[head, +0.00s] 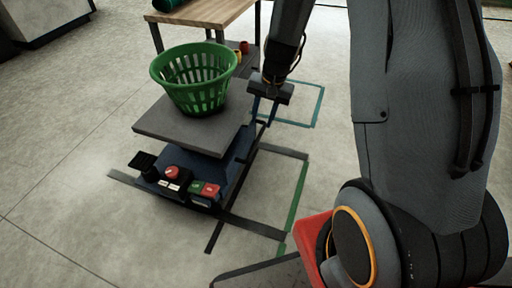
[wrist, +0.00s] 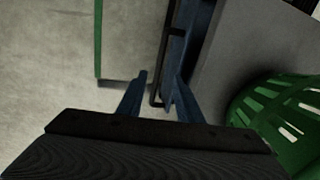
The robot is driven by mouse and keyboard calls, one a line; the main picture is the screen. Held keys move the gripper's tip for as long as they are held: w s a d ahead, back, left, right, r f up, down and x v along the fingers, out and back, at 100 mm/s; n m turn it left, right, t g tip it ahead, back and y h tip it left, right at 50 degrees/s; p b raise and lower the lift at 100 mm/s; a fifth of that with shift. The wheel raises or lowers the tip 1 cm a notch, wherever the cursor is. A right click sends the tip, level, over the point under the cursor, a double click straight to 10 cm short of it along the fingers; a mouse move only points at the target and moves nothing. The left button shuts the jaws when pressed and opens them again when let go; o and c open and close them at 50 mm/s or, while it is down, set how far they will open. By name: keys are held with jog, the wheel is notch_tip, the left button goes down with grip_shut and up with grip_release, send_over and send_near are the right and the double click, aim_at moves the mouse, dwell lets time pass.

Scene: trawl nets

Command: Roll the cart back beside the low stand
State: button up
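The cart has a grey flat top (head: 160,132) over a blue body (head: 232,165), with a panel of red and green buttons on its front. A green slatted basket (head: 200,98) stands on the top. My gripper (head: 263,112) is at the cart's right side, pointing down. In the wrist view its two blue fingers (wrist: 158,98) are apart, with a thin black handle bar (wrist: 166,62) of the cart between them. I see gaps beside the bar. A wooden-topped stand (head: 205,12) is behind the cart; I cannot tell if it is the low stand.
Dark and green tape (head: 297,195) marks the floor right of the cart, and a teal outline (head: 318,105) lies farther back. Small red and yellow items (head: 244,48) sit by the wooden stand. The floor at left is clear.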

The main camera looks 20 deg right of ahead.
jog(key=b, duration=0.3)
send_near(256, 142)
jog(key=shift+m, duration=0.3)
jog(key=f+b, duration=0.1)
jog(key=f, duration=0.1)
jog(key=f+b, duration=0.2)
jog(key=f, duration=0.1)
jog(key=w+a+f+b, duration=0.1)
jog(key=f, duration=0.2)
jog(key=shift+b, duration=0.3)
jog(key=shift+r, duration=0.1)
grip_shut()
